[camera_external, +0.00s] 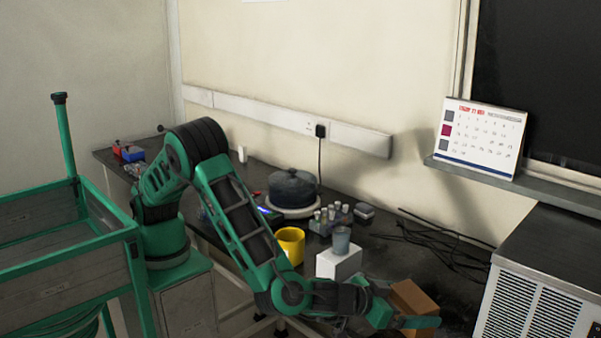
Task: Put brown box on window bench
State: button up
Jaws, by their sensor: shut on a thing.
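The brown box (413,297) is at the lower right, over the right part of the dark bench top. My gripper (408,318) is shut on it, with a green finger showing along the box's near side. The hand and finger hide the box's lower part, so I cannot tell whether it touches the bench. A narrow window ledge (560,186) holds a calendar.
Left of the box stand a white block (338,262) with a grey cup (341,240) on it, a yellow mug (290,244) and a rack of vials (330,218). Black cables (440,245) lie behind the box. A vented metal unit (530,300) stands at the right.

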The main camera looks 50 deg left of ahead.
jog(key=o, duration=0.9)
jog(key=shift+f, duration=0.1)
jog(key=v, duration=1.2)
